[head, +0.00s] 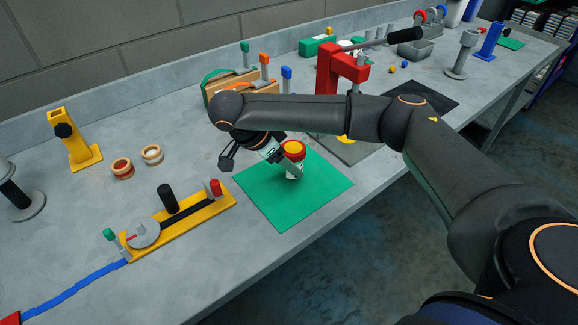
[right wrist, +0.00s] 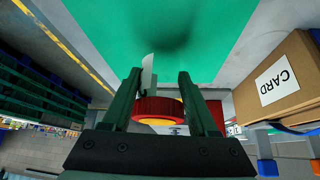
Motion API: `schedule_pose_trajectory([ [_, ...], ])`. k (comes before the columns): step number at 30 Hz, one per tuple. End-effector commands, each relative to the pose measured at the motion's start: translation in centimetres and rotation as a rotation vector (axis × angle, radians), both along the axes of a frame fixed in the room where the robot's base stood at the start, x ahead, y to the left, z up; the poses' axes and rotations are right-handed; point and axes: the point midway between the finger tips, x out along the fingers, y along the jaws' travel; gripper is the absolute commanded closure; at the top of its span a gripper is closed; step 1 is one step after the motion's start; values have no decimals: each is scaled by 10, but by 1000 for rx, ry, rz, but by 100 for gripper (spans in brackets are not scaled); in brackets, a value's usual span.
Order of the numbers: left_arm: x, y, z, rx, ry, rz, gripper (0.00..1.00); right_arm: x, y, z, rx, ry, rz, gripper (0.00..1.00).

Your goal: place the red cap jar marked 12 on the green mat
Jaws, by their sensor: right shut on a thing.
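The jar with a red cap (head: 294,147) and yellow top is over the green mat (head: 262,200) in the head view. Part of its white body shows below the cap; I cannot read a number. My right gripper (head: 285,160) is shut on the jar from the left side. In the right wrist view the red cap (right wrist: 158,108) sits between the two fingers (right wrist: 160,82), with the green mat (right wrist: 225,25) beyond. I cannot tell whether the jar's base touches the mat. My left gripper is not in view.
A yellow fixture with a dial (head: 145,234) lies left of the mat. Tape rolls (head: 122,168) and a yellow stand (head: 78,140) are farther left. A red press (head: 343,68) and a cardboard box (right wrist: 285,82) are near my right arm. The mat's front part is clear.

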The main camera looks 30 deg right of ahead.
Motion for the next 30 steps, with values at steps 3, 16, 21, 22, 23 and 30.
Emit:
schedule_pose_trajectory([
  [3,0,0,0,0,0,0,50,-1,0,-13,2,3,-1,100],
  [16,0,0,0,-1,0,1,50,-1,0,-19,0,1,-1,100],
  [21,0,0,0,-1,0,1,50,0,0,-19,0,0,0,25],
  [22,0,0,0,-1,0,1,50,0,0,-19,0,-1,-1,21],
  [23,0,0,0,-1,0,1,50,0,0,-19,0,-1,-1,18],
  [30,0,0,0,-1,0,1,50,0,0,-19,0,-1,-1,10],
])
